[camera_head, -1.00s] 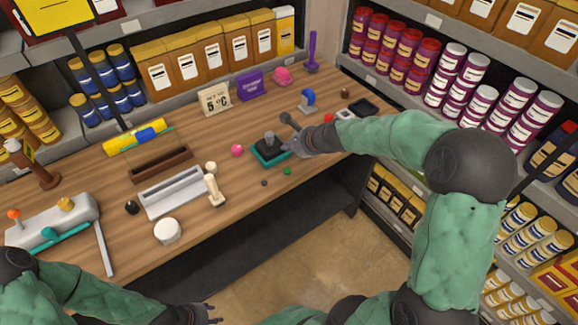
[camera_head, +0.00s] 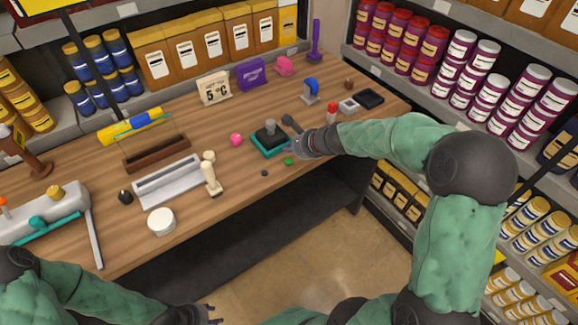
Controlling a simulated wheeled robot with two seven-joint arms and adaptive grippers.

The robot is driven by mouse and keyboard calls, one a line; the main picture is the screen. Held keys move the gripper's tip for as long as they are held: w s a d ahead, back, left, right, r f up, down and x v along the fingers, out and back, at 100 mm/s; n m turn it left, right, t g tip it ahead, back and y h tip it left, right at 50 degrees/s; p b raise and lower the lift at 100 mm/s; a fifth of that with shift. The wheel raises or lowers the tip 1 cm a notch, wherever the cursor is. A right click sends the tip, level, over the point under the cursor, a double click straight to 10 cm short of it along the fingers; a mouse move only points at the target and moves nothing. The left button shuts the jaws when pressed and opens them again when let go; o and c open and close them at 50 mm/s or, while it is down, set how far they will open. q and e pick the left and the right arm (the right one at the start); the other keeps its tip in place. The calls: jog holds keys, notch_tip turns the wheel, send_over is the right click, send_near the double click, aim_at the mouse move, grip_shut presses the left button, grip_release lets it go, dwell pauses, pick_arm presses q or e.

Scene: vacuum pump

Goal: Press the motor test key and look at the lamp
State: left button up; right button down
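A dark block with a grey knob (camera_head: 269,131) stands on a teal base (camera_head: 262,151) in the middle of the table. I cannot tell which part is the motor test key, and no lit lamp is clear. A small green round piece (camera_head: 288,161) lies in front of the base. My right gripper (camera_head: 300,145) is just right of the base, low over the table; its fingers are too small and dark to read. A dark rod-like shape (camera_head: 289,121) shows beside it. My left gripper (camera_head: 214,314) is at the bottom edge, off the table, its fingertips apart and empty.
A red-topped piece (camera_head: 332,112), a blue-and-grey part (camera_head: 311,91) and a black tray (camera_head: 369,98) stand behind my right arm. A grey tray (camera_head: 168,180), a cream stamp-like piece (camera_head: 211,178) and a white round tin (camera_head: 161,221) are to the left. Shelves border the table.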

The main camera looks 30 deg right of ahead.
jog(key=shift+f+b, duration=0.9)
jog(key=shift+f, duration=0.4)
jog(key=shift+f, duration=0.1)
dwell(0.3)
jog(key=shift+f+b, duration=0.35)
jog(key=shift+b, duration=0.05)
jog(key=shift+f+b, duration=0.35)
dwell(0.6)
dwell(0.4)
jog(key=shift+r+p, duration=0.75)
jog(key=shift+r, duration=0.05)
notch_tip(320, 180, up, 5)
jog(key=p, duration=0.5)
